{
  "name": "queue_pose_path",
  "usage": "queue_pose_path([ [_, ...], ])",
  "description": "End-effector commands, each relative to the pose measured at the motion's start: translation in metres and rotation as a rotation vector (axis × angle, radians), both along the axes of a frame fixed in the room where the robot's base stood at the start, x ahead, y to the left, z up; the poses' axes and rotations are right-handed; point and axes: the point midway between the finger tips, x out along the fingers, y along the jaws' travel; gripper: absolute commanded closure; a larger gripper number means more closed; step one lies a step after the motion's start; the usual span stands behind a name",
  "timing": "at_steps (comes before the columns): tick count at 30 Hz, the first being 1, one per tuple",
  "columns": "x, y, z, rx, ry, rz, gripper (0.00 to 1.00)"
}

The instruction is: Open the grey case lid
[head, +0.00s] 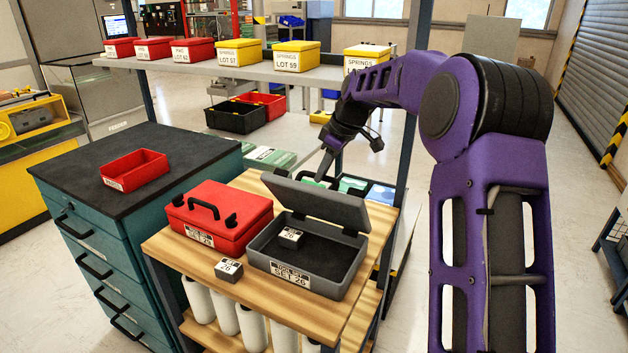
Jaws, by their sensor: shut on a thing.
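The grey case (308,268) sits on the wooden top of a cart, with a label on its front reading SET 26. Its lid (318,202) is raised and tilted back at the rear. Inside the case lies a small block (291,236) marked 26. My gripper (325,172) is behind and above the lid's back left part, pointing down.
A red case (222,215) with a black handle stands left of the grey case. A small block (228,269) marked 26 lies in front. A red tray (135,170) is on the dark cabinet. Behind, a shelf (330,80) holds red and yellow bins.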

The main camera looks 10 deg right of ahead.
Motion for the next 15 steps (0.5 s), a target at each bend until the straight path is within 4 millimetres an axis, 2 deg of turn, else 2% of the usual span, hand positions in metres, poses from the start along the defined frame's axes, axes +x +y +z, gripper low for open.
queue_pose_path([
  [1, 0.005, -0.008, -0.008, -0.004, 0.015, -0.003, 1.00],
  [9, 0.032, -0.026, -0.008, -0.005, 0.022, -0.001, 1.00],
  [15, 0.043, -0.034, -0.009, -0.006, 0.024, 0.001, 1.00],
])
